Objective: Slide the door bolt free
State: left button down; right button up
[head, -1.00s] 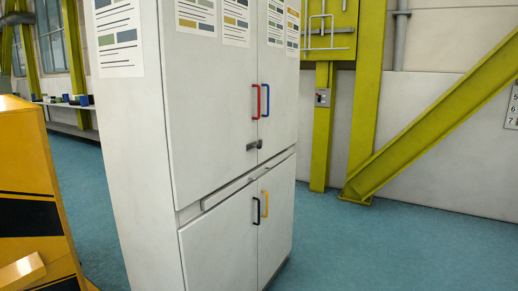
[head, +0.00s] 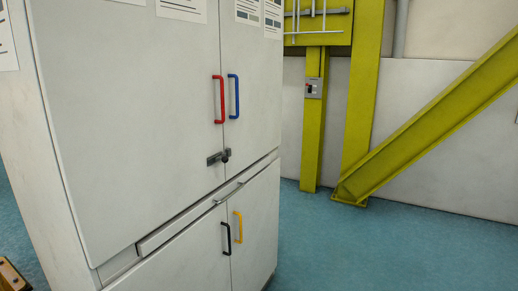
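A dark door bolt (head: 218,157) with a small round knob sits across the seam between the two upper doors of a white cabinet (head: 130,120). It lies low on the doors, below a red handle (head: 218,100) and a blue handle (head: 234,96). The bolt appears to span the seam, but it is too small to tell how far it reaches into its catch. Neither of my grippers is in view.
The lower doors carry a black handle (head: 226,238) and a yellow handle (head: 239,227), with a drawer strip above. Yellow-green steel posts (head: 314,130) and a diagonal beam (head: 430,125) stand behind on the right. Blue floor (head: 400,250) is clear right of the cabinet.

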aim_at(224, 160)
jog(key=i+l+z, duration=0.15)
jog(key=i, duration=0.7)
